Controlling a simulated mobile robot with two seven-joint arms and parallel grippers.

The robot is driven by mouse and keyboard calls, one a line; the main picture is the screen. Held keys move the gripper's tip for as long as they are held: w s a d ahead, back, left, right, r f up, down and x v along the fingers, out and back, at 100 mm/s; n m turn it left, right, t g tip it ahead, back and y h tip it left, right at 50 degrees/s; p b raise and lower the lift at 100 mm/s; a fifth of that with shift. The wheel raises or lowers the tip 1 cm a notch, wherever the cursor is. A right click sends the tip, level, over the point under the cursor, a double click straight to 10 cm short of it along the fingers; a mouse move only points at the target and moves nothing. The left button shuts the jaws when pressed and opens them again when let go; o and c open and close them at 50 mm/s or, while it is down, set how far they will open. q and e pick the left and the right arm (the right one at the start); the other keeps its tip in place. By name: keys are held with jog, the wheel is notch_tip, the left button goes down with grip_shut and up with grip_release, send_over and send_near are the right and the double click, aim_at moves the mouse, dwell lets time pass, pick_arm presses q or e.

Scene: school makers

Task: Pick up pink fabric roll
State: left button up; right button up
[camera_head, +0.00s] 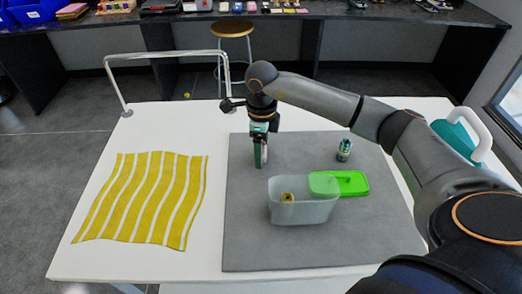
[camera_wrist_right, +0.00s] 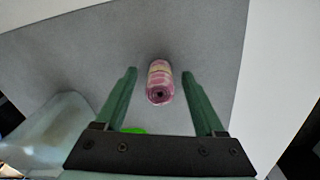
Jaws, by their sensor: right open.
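The pink fabric roll (camera_wrist_right: 160,80) shows in the right wrist view, on the grey mat, one end facing the camera. It has a pale yellowish band and a dark hole in its end. My right gripper (camera_wrist_right: 161,98) is open, with one green finger on each side of the roll and a gap to both. In the head view the right gripper (camera_head: 260,153) points down over the mat's back left part. A thin strip of pink shows at its fingers there; the rest of the roll is hidden. My left gripper is not in view.
A translucent bin (camera_head: 302,212) with a yellowish roll (camera_head: 287,197) inside stands on the grey mat (camera_head: 265,250). A green lid (camera_head: 352,183) and a dark green roll (camera_head: 344,150) lie right of it. A yellow striped cloth (camera_head: 143,198) covers the table's left.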

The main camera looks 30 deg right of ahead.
jog(key=shift+f, duration=0.35)
jog(key=shift+c, duration=0.3)
grip_shut()
